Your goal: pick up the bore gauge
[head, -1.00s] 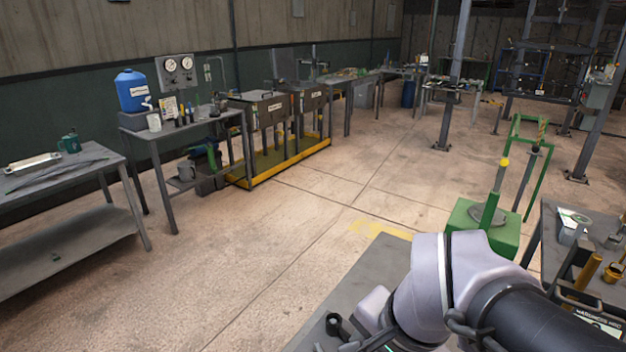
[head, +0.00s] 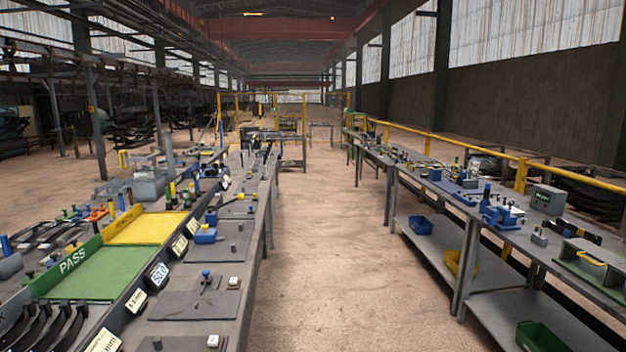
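I cannot pick out the bore gauge with certainty; the tools on the benches are small in this view. The left bench (head: 185,328) carries several small gauge-like items, among them a blue-topped one (head: 206,277) on a dark plate and a blue block with a yellow-and-black piece (head: 206,235). The right bench (head: 520,238) carries blue devices (head: 500,215) and small grey blocks. My gripper and arm are not in view.
A clear aisle (head: 315,240) runs between the two benches. A green PASS tray (head: 90,272) and a yellow tray (head: 145,228) lie on the left bench. Bins (head: 420,225) sit on the right bench's lower shelf. A yellow rail (head: 480,150) runs behind it.

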